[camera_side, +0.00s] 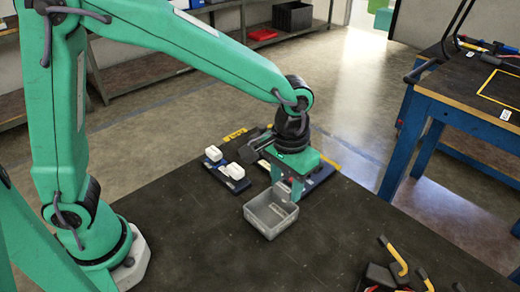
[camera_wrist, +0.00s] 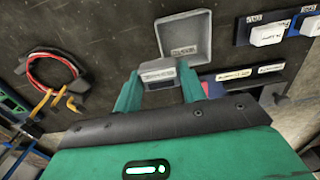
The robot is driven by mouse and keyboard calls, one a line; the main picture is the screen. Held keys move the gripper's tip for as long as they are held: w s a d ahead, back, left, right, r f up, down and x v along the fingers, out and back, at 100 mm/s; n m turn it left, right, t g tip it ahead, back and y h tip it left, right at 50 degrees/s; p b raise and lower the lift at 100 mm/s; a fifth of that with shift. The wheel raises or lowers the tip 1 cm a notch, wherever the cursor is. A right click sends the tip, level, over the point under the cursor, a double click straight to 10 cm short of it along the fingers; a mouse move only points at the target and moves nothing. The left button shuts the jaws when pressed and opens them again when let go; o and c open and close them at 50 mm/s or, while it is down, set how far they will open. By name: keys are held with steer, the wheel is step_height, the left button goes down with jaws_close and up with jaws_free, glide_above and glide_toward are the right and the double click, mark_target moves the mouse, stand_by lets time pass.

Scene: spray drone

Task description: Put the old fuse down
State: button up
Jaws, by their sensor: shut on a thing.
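My gripper (camera_side: 291,186) points down over the rear part of a small grey open tray (camera_side: 268,229). In the wrist view, the green fingers (camera_wrist: 160,88) are shut on a pale grey block with a label, the old fuse (camera_wrist: 158,74). The tray (camera_wrist: 186,28) lies just beyond it in that view, with a label strip at its near side. The tray floor looks bare where it shows. In the side view the fingers mostly hide the fuse, and I cannot tell whether it touches the tray.
White blocks (camera_side: 213,153) sit on dark and blue bases behind the tray; they also show in the wrist view (camera_wrist: 266,34). A dark panel with yellow edges lies behind my gripper. Yellow-handled tools (camera_side: 397,258) lie at the front right. The tabletop left of the tray is clear.

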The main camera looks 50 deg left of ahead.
steer(key=s+d, duration=0.2)
steer(key=s, duration=0.7)
glide_toward(271, 217)
steer(key=shift+s, duration=0.1)
steer(key=shift+f, duration=2.05)
steer(key=shift+f, duration=0.15)
steer(key=o, duration=1.3)
step_height(271, 217, up, 12)
steer(key=shift+r, duration=0.2)
